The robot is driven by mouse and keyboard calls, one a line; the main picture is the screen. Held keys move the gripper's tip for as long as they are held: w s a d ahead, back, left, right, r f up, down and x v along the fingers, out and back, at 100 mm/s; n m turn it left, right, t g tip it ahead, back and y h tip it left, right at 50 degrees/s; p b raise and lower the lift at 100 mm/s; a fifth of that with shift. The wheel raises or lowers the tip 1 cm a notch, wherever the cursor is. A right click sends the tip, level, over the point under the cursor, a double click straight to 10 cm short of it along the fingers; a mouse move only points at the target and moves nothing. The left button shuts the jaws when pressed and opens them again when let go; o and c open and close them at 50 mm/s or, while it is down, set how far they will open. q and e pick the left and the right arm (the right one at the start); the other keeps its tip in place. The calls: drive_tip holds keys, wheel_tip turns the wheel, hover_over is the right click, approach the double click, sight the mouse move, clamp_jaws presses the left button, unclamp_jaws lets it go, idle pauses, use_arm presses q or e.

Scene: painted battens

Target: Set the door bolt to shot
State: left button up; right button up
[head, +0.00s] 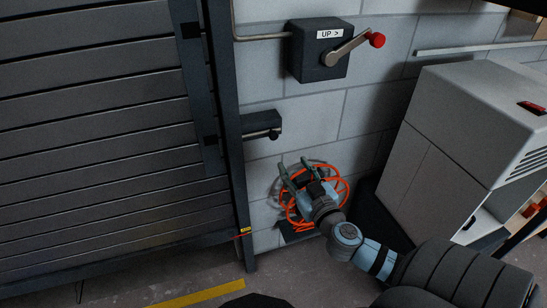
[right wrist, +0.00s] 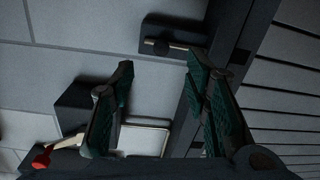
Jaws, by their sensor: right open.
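The door bolt (head: 262,125) is a dark block with a pale metal rod along its lower front, on the wall right beside the door frame. A short handle shows near its right end. I cannot tell if the rod enters the frame. In the right wrist view the bolt (right wrist: 172,34) is at the top centre, beyond the fingertips. My right gripper (head: 293,167) is open and empty, below and right of the bolt and apart from it. Its two green-padded fingers show in the right wrist view (right wrist: 160,66). My left gripper is not in view.
A dark crank box (head: 318,50) marked "UP >" with a red-knobbed handle is above the bolt. An orange hose coil (head: 343,190) hangs behind my right gripper. A slatted shutter door (head: 100,130) fills the left. A pale cabinet (head: 465,120) stands at right.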

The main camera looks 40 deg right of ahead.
sight(275, 137)
drive_tip(key=x, duration=0.4)
drive_tip(key=r+p+x, duration=0.1)
drive_tip(key=x, duration=0.9)
drive_tip(key=shift+w+a+r, duration=0.2)
drive_tip(key=shift+a+r, duration=0.05)
clamp_jaws()
